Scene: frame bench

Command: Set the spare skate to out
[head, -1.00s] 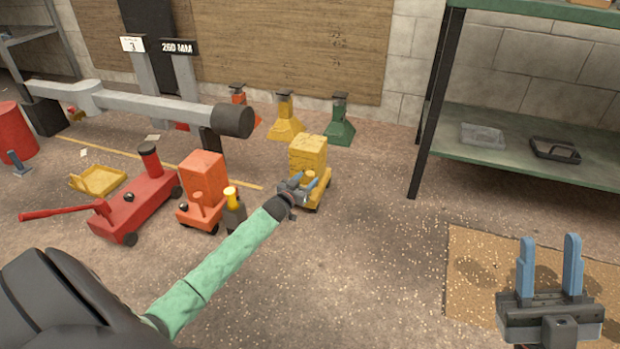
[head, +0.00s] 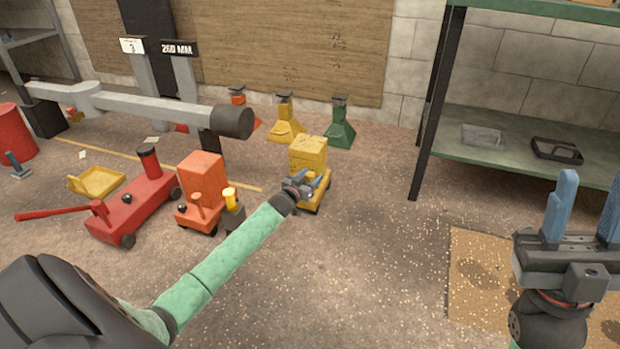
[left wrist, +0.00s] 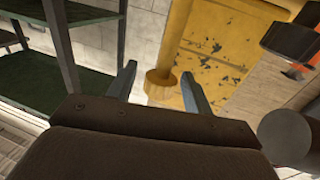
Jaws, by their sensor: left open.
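A yellow wheeled skate (head: 308,152) with a boxy, chipped body stands on the floor in the middle of the head view. My left gripper (head: 309,186) is at its near side, partly covering its low front. In the left wrist view the open fingers (left wrist: 160,90) stand on either side of a yellow round knob (left wrist: 160,78) on the skate; I cannot tell whether they touch it. An orange skate (head: 202,180) stands to its left. Which skate is the spare is not marked legibly. My right gripper (head: 586,215) is open and empty at the right edge.
A red floor jack (head: 130,208) with a long handle lies left of the orange skate. Yellow (head: 285,122) and green (head: 340,125) stands are behind, by the wall. A green shelf rack (head: 500,170) stands right. The floor right of the yellow skate is clear.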

